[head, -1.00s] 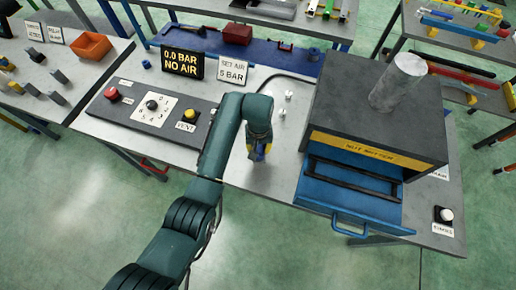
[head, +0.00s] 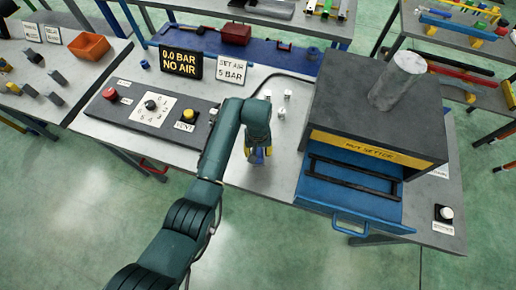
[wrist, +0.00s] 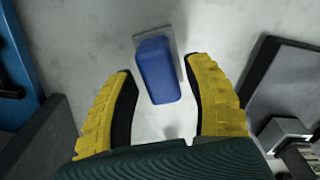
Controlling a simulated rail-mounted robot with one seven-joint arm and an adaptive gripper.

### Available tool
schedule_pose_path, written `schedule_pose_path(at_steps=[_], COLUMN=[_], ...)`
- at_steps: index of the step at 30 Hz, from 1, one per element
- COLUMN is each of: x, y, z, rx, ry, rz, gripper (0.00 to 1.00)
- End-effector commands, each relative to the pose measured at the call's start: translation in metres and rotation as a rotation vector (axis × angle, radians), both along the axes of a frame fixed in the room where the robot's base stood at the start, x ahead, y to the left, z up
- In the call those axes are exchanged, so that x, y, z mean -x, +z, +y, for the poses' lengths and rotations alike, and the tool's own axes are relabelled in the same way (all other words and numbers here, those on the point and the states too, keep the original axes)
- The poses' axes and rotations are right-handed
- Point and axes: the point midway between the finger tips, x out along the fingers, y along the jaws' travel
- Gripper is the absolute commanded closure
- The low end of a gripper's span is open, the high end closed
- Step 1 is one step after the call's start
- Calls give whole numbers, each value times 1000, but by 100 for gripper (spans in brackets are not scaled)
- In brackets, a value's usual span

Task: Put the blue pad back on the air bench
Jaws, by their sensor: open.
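The blue pad (wrist: 157,72) lies beneath my gripper in the wrist view, with a thin grey plate edge showing along its top and right side. It sits between the yellow fingertips of my gripper (wrist: 160,65), with a gap on both sides. My gripper (head: 257,156) is open and points down over the grey air bench (head: 283,160), left of the blue drawer. In the head view, a little blue shows between the fingers, but the arm hides most of the pad. I cannot tell the exact height of the fingertips above the bench.
The dark nut setter box (head: 375,115) with its open blue drawer (head: 350,195) stands close on the right. Small metal blocks (head: 281,113) sit behind my gripper. The control panel (head: 150,110) is to the left; the display reading 0.0 BAR NO AIR (head: 181,62) stands behind.

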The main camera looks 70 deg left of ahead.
Motion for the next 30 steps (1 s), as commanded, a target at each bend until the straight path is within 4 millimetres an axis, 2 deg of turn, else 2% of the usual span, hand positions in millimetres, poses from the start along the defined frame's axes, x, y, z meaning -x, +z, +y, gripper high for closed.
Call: schedule_pose_path(at_steps=[9,13,18,26,28,29,30], x=[-1,-1,0,-2,-14,-25,-46], y=[77,102,115,116,121,125,134], z=[1,1,1,0,-2,-4,-10], rx=[-4,-3,-2,-4,-39,-71,-129], ry=[0,0,0,-3,-35,-63,-117], rz=[-3,-3,-1,-3,-28,-51,-96], gripper=[49,49,49,49,49,49,49])
